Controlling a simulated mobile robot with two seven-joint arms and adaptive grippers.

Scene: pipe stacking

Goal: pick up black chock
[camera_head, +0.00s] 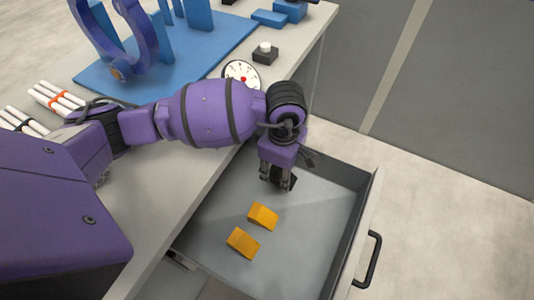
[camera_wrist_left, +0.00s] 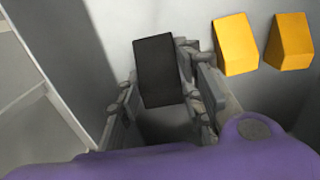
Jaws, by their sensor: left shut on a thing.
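The black chock (camera_wrist_left: 157,70) is a dark wedge-like block between the fingers of my left gripper (camera_wrist_left: 163,105) in the left wrist view. My left gripper is shut on it. In the head view the left gripper (camera_head: 276,181) points down inside the open drawer (camera_head: 317,212), and the black chock (camera_head: 289,181) shows partly at its fingertips. I cannot tell whether the chock touches the drawer floor. My right gripper is not in view.
Two yellow-orange chocks (camera_head: 263,216) (camera_head: 242,242) lie in the drawer nearer its front left. The drawer has a black handle (camera_head: 368,260). The workbench (camera_head: 185,190) carries a blue board (camera_head: 195,60), a gauge (camera_head: 241,73) and a small black button box (camera_head: 265,54).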

